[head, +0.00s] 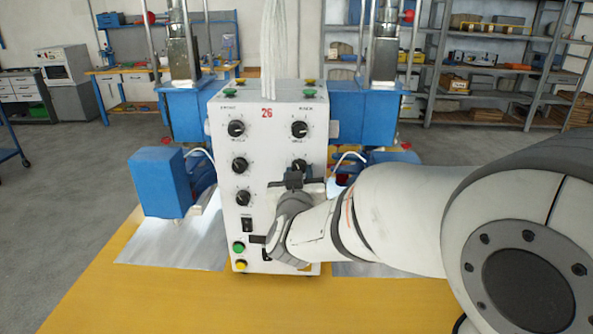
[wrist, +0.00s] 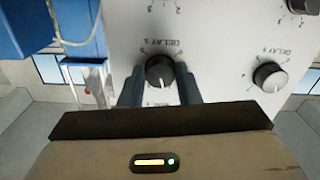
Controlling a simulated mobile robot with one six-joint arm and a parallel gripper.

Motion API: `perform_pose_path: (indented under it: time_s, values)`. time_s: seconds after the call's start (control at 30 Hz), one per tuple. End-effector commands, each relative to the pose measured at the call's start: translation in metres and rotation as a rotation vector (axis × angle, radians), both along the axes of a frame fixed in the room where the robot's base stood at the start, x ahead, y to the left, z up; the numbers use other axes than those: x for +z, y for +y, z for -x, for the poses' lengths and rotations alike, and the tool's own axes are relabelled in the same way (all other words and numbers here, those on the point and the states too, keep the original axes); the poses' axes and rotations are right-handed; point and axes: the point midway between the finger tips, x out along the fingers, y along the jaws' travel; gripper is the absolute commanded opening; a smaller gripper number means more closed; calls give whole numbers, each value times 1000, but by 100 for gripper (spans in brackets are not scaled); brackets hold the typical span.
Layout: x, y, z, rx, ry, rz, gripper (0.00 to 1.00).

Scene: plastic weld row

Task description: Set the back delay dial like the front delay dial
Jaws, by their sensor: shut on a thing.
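The back delay dial (wrist: 160,71) is a black round knob with a white pointer line. In the wrist view it sits between the two fingers of my gripper (wrist: 160,88), which is shut on it. Its pointer runs nearly straight down in that view. The front delay dial (wrist: 269,76) stands to its right there; its pointer looks tilted down and slightly right. In the head view the front delay dial (head: 239,165) is in the left column, and my gripper (head: 297,174) partly hides the back delay dial (head: 299,163).
The white control panel (head: 268,150) carries other dials, such as the top left one (head: 236,128) and top right one (head: 299,129). A green button (head: 239,247) and a yellow button (head: 240,265) sit low. Blue welder bodies (head: 169,183) flank the panel above a yellow table (head: 190,300).

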Motion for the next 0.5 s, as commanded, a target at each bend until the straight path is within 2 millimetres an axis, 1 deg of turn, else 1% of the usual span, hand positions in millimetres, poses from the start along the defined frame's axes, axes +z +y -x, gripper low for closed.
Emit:
perform_pose_path:
  time_s: [0.03,0.23,0.5]
  values:
    - [6,0,-1,-1,-8,23,7]
    - [6,0,-1,1,-7,98,7]
    - [6,0,-1,1,-7,134,7]
